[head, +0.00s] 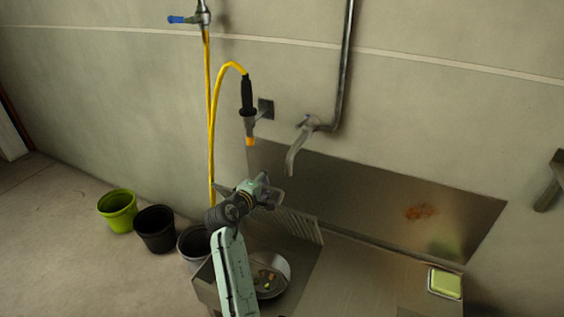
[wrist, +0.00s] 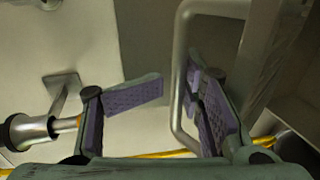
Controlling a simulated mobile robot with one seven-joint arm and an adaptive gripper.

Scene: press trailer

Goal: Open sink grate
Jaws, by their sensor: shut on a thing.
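The sink grate (head: 300,226) is a slatted metal panel at the sink's back left in the head view. It looks raised and tilted, with part of it hidden behind my arm. My gripper (head: 273,193) is at its upper left edge. In the wrist view, my gripper (wrist: 176,88) has its purple pads on either side of a metal loop handle (wrist: 179,118) and is shut on it. The exact contact of the pads is partly hidden.
A round bowl (head: 281,286) with small yellow pieces is in the sink beside my arm. A yellow hose (head: 211,120) and a tap (head: 295,150) hang above. Green (head: 118,210) and black (head: 155,229) buckets stand left. A sponge (head: 444,283) lies right.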

